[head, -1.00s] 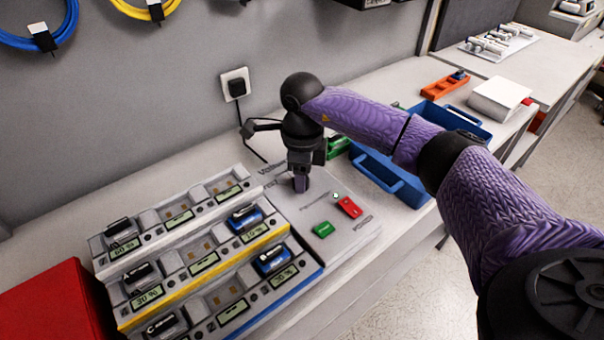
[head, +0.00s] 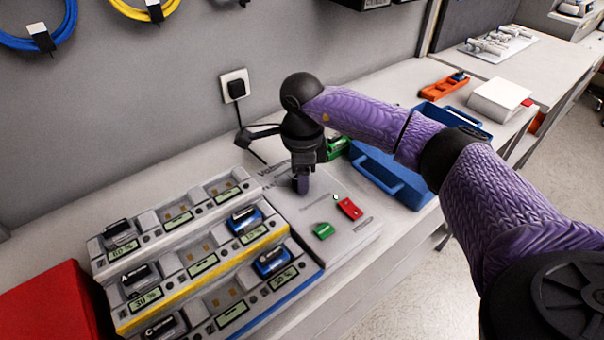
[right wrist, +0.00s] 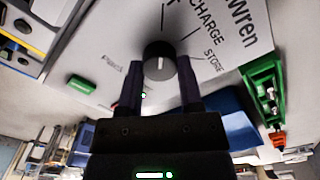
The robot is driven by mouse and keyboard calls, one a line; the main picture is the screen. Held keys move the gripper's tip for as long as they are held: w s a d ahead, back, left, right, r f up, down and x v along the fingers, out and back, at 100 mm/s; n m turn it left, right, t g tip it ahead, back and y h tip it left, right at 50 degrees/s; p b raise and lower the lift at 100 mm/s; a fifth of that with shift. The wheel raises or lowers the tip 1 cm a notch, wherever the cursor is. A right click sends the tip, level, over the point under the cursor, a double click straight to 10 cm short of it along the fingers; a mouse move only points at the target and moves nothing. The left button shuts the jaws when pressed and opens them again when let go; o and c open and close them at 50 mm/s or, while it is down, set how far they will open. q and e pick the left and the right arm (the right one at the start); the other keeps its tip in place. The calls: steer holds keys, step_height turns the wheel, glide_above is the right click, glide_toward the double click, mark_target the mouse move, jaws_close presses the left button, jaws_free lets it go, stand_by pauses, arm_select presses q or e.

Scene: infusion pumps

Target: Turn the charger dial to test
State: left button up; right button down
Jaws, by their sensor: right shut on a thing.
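My right gripper (head: 302,186) points straight down onto the flat grey charger panel (head: 345,235), at the back beside the battery bays. In the right wrist view its fingers (right wrist: 160,72) stand on both sides of the round dark charger dial (right wrist: 159,60) and are shut on it. The dial has a short pale line on its top. Printed words "CHARGE" and "STORE" and part of another word ending in "T" lie around the dial. In the head view the gripper hides the dial. My left gripper is not in view.
A green button (head: 324,231) and a red switch (head: 349,209) sit on the panel near the dial. Tiered battery bays (head: 190,262) stand left, a red box (head: 50,300) beyond them. A blue tray (head: 392,172) and green holder (head: 338,148) lie right of the gripper.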

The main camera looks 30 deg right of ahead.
steer(key=shift+c, duration=1.3)
jaws_free()
step_height(320, 180, up, 10)
steer(key=p, duration=0.2)
